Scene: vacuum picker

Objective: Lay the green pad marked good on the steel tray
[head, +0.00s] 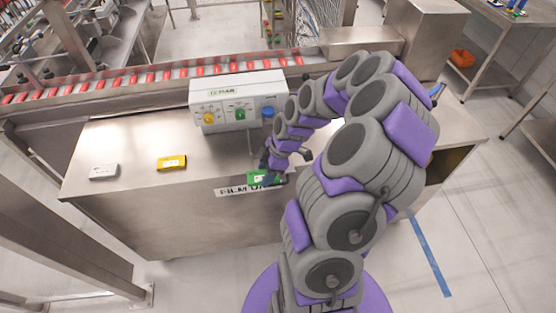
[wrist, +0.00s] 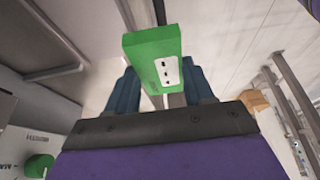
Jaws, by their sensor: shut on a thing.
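The green pad (head: 258,178) is in my gripper (head: 269,167), held near the front edge of the steel table. In the wrist view the green pad (wrist: 150,45) sits between the two dark blue fingers, which are shut on it. It has a white label with dark marks too small to read. A yellow pad (head: 171,162) and a grey-white pad (head: 103,171) lie apart on the left of the tabletop. I cannot make out a separate steel tray; my arm hides the right part of the table.
The steel table (head: 130,140) has bare room around the two pads. A pale control box (head: 238,98) with yellow and green parts stands at its back. A conveyor (head: 150,77) with red items runs behind. A printed label (head: 232,191) is on the table's front.

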